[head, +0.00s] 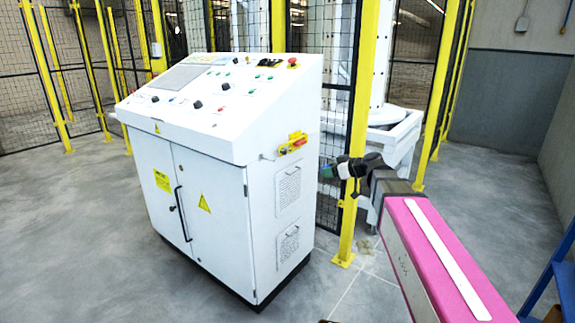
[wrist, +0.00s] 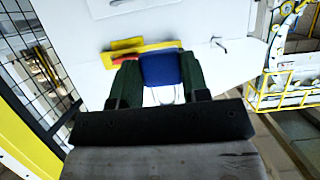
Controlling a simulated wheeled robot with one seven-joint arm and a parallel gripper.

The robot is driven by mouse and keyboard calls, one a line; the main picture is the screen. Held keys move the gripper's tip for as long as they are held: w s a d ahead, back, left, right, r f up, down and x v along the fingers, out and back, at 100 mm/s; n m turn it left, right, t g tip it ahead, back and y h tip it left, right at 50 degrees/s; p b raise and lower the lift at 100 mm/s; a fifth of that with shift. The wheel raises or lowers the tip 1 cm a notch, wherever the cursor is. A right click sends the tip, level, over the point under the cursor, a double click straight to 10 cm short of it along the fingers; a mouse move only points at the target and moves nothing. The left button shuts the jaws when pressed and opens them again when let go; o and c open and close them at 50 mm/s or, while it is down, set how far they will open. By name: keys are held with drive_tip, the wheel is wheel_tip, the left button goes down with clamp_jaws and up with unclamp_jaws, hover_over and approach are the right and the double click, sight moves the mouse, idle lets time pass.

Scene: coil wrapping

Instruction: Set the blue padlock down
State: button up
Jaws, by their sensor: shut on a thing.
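The blue padlock (wrist: 161,69) is between the two dark green fingers of my gripper (wrist: 160,78) in the wrist view. Its body faces away from the wrist, and a thin pale shackle shows on the near side. In the head view my gripper (head: 334,170) is at the end of my arm, just right of the white control cabinet's side. It is lower than the yellow and red switch (head: 293,143) and apart from it. The padlock is too small there to make out clearly. The switch (wrist: 125,48) shows behind the padlock in the wrist view.
The white control cabinet (head: 215,180) has a sloped panel of buttons and knobs. A yellow fence post (head: 358,130) with black mesh stands close behind my gripper. A blue frame (head: 552,270) is at the right edge. The grey floor at the front left is clear.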

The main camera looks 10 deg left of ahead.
drive_tip(key=w+a, duration=0.3)
drive_tip(key=a, duration=0.5)
drive_tip(key=w+a, duration=0.4)
drive_tip(key=a, duration=0.4)
drive_tip(key=shift+a, duration=0.3)
drive_tip(key=shift+f, duration=0.3)
drive_tip(key=o, duration=1)
